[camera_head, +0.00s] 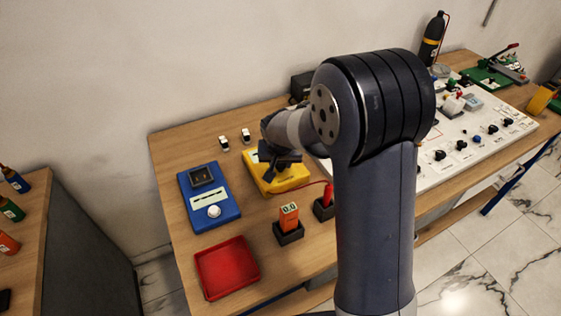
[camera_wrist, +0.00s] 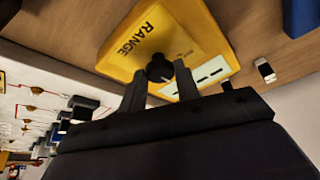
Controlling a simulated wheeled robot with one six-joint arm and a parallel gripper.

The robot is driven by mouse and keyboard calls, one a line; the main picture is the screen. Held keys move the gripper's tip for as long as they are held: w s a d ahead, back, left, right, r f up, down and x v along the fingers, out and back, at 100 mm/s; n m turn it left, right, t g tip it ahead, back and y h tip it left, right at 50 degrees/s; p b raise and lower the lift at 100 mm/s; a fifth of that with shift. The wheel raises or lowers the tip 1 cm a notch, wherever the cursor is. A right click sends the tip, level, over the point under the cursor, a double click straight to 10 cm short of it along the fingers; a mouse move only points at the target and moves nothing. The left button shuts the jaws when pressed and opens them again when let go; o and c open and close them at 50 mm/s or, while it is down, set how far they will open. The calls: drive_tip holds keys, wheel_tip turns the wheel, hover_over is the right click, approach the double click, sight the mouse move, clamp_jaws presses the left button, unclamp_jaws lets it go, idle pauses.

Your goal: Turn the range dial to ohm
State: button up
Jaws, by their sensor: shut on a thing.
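The yellow range meter (camera_head: 283,180) lies on the wooden bench, partly covered by my arm in the head view. In the wrist view the yellow meter (camera_wrist: 205,30) shows the word RANGE, and its black round dial (camera_wrist: 159,69) sits at the lower edge of its face. My gripper (camera_wrist: 160,84) has its two fingers on either side of the dial, shut on it. In the head view my gripper (camera_head: 275,172) is over the meter. The ohm mark and the dial's pointer cannot be made out.
A blue device (camera_head: 208,212) with a white knob stands left of the meter. A red tray (camera_head: 227,268) and an orange meter in a black holder (camera_head: 289,223) are in front. A white panel (camera_head: 450,165) with knobs is at the right.

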drive_tip(key=shift+f+m+b, duration=0.1)
drive_tip(key=shift+m+b, duration=0.2)
drive_tip(key=shift+b, duration=0.35)
drive_tip(key=shift+a+f+m+h+b, duration=0.15)
drive_tip(key=shift+m+h+b, duration=0.25)
drive_tip(key=shift+b, duration=0.55)
drive_tip(key=m+b, duration=0.2)
drive_tip(key=b, duration=0.1)
drive_tip(key=shift+w+m+h, duration=0.1)
drive_tip(key=shift+m+h, duration=0.3)
drive_tip(key=shift+a+m+g+h+b, duration=0.15)
drive_tip(key=shift+m+g+h+b, duration=0.3)
drive_tip(key=shift+m+b, duration=0.55)
drive_tip(key=shift+w+r+m+g+h+b, duration=0.15)
drive_tip(key=shift+m+g+h, duration=0.1)
drive_tip(key=shift+m, duration=0.65)
drive_tip(key=shift+r+m+g+h+b, duration=0.15)
drive_tip(key=shift+m+g+h, duration=0.05)
drive_tip(key=shift+m, duration=0.7)
drive_tip(key=o, duration=1)
drive_tip(key=shift+c, duration=0.2)
